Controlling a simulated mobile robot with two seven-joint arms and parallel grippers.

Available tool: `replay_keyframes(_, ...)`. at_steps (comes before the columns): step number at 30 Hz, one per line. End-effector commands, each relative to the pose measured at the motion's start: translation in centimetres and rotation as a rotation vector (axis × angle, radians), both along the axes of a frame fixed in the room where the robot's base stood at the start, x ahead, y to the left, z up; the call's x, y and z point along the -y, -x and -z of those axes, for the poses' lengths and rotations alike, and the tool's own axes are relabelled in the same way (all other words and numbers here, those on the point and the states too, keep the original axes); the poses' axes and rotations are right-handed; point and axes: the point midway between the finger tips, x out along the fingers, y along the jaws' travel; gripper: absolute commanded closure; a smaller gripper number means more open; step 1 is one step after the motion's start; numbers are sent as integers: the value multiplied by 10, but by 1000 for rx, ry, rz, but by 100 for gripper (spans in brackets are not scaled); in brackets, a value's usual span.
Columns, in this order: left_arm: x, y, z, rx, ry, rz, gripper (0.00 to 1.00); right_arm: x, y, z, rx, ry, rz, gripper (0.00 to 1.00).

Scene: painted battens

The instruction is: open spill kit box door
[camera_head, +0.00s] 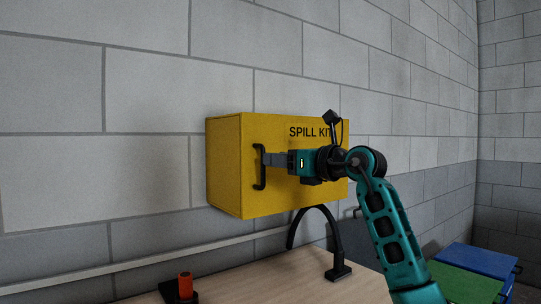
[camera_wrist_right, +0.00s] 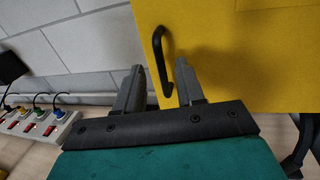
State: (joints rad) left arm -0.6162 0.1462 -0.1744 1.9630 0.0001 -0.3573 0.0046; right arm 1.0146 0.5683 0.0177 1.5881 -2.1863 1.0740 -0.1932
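The yellow spill kit box (camera_head: 226,165) is fixed to the block wall, and its door (camera_head: 285,200) lies flush and looks shut. A black bar handle (camera_head: 258,182) stands upright near the left edge of the door. My right gripper (camera_head: 268,159) is at the handle, coming from the right. In the right wrist view, its two fingers (camera_wrist_right: 158,68) are apart, with the handle (camera_wrist_right: 156,45) showing between them; I cannot tell whether either finger touches it. The arm hides part of the door and its lettering. My left gripper is not in view.
A light wooden tabletop (camera_head: 270,278) lies below the box, with a black arched stand (camera_head: 322,220) and a red cylinder (camera_head: 185,286) on it. Green (camera_head: 465,286) and blue (camera_head: 480,261) boxes are at the right. A power strip (camera_wrist_right: 38,128) with plugs shows in the wrist view.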

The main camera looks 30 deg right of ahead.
Motion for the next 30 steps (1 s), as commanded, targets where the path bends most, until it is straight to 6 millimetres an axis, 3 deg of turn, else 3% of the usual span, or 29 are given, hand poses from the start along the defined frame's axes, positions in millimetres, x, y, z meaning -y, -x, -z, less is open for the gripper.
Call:
replay_keyframes(6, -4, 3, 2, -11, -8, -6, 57, -9, -24, -1, 1, -1, -2, 62)
replay_keyframes(17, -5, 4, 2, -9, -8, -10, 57, -11, -30, 0, 2, 2, 0, 62)
replay_keyframes(30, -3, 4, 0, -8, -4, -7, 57, -11, -30, 0, 0, 1, 0, 100)
